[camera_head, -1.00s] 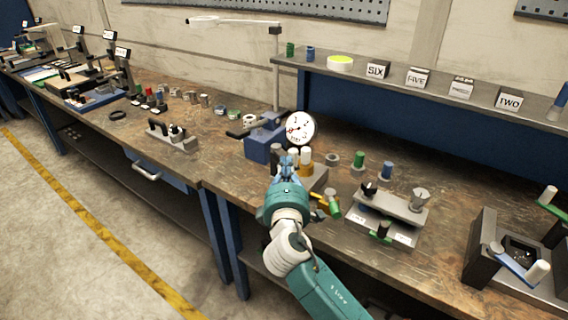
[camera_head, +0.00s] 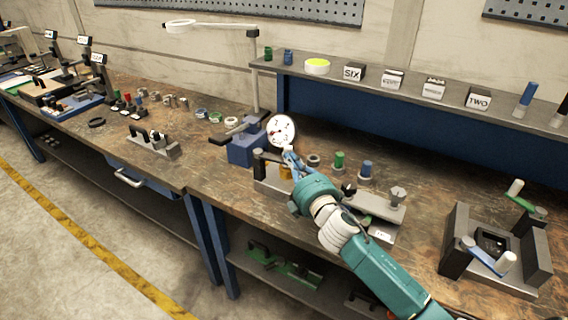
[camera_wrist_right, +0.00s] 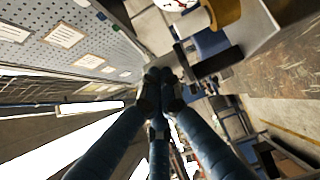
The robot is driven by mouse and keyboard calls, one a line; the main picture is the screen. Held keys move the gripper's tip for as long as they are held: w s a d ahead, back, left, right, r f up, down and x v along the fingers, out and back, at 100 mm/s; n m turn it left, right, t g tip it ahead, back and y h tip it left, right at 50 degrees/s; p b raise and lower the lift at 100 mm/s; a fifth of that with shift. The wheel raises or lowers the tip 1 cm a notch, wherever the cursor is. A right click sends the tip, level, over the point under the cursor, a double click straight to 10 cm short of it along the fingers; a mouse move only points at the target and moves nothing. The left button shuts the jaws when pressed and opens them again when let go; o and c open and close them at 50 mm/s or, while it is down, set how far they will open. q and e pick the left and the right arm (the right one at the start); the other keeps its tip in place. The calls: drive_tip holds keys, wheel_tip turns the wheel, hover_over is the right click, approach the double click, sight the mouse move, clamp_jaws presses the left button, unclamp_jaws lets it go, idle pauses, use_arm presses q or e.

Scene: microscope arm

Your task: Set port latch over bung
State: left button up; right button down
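In the head view, a grey block fixture (camera_head: 268,184) stands near the bench's front edge, with a dark post (camera_head: 260,164) at its left end. A brass-yellow part (camera_head: 285,172) shows on it, partly behind my right gripper (camera_head: 289,155). The gripper's fingers are over the fixture beside a small white top. In the right wrist view, the dark fingertips (camera_wrist_right: 162,84) are together with nothing visible between them. A white cylinder (camera_wrist_right: 188,18) and a brass ring (camera_wrist_right: 224,12) lie apart from them. I cannot tell which part is the latch. My left gripper is not in view.
A round dial (camera_head: 281,131) and a blue block (camera_head: 246,146) stand behind the fixture. Green (camera_head: 339,161) and blue (camera_head: 366,169) cylinders stand to its right. A grey fixture with a knob (camera_head: 397,194) is partly behind my arm.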

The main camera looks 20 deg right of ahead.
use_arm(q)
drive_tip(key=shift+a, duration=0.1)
use_arm(e)
drive_tip(key=shift+w+d, duration=0.65)
drive_tip(key=shift+d, duration=0.15)
drive_tip(key=shift+w+d, duration=0.6)
drive_tip(key=shift+d, duration=0.2)
drive_tip(key=shift+f, duration=0.1)
